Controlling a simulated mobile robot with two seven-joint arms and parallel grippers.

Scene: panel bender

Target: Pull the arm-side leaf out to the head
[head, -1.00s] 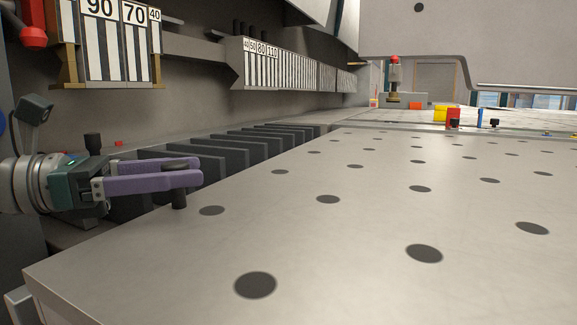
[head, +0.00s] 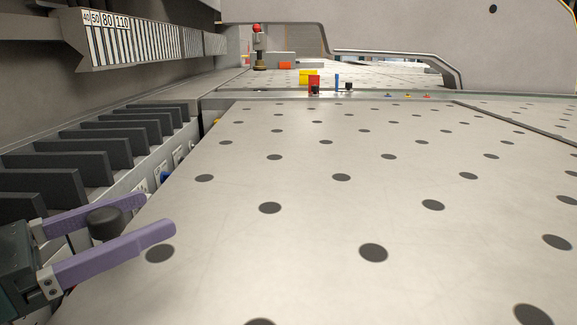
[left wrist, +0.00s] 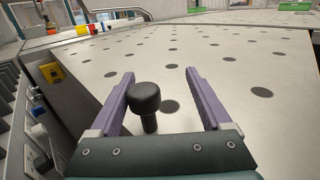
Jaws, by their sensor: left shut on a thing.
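The pale leaf (head: 315,235) with dark round spots fills the middle and front of the head view. It also spreads ahead in the left wrist view (left wrist: 220,88). A black knob (head: 105,222) stands at its left edge. My left gripper (head: 156,214), with purple fingers, is shut on this knob, one finger on each side. In the left wrist view the knob (left wrist: 146,98) stands upright between the fingers (left wrist: 159,73). The foot of the knob is partly hidden in the head view. My right gripper is not in view.
A row of dark upright plates (head: 95,153) runs along the left side. A numbered tool rack (head: 130,40) hangs above them. A seam crosses behind the leaf, with small red and yellow blocks (head: 312,80) beyond it. The leaf's top looks clear.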

